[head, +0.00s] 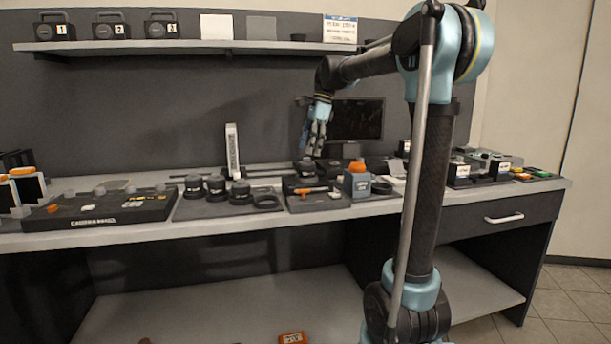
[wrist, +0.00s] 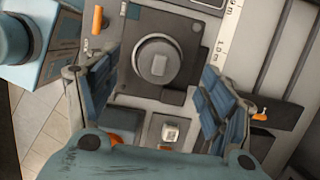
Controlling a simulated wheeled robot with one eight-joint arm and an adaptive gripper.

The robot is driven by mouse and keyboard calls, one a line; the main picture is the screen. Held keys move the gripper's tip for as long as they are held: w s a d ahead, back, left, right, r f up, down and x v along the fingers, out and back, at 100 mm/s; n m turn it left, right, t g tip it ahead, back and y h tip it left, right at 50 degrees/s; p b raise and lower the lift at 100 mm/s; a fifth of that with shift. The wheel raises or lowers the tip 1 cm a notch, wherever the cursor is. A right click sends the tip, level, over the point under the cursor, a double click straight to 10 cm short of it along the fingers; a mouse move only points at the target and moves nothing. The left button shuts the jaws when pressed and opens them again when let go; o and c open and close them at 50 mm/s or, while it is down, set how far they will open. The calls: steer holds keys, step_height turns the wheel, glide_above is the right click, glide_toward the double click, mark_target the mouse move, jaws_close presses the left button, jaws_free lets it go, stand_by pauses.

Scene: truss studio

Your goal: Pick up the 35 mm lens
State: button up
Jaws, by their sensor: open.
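Several dark, round lenses stand on a grey mat on the bench in the head view, one of them at the mat's left (head: 193,187). Another dark round piece (head: 306,167) stands to their right, below my gripper (head: 316,138). No marking is readable, so I cannot tell which is the 35 mm lens. In the wrist view, a round, lens-like piece (wrist: 158,60) with a pale strip on top sits on a dark square plate, between the fingers of my gripper (wrist: 162,78). My gripper is open and empty, above the bench; the exact height is unclear.
A blue box with an orange top (head: 357,181) and an orange-handled tool (head: 309,190) stand near the lens area. An upright white piece (head: 232,150) and a dark monitor (head: 357,119) are behind. A dark tray (head: 100,210) lies at left. A shelf (head: 180,46) hangs above.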

mark_target(307, 158)
steer(key=shift+x, duration=2.35)
steer(key=shift+c, duration=0.3)
steer(key=c, duration=1.5)
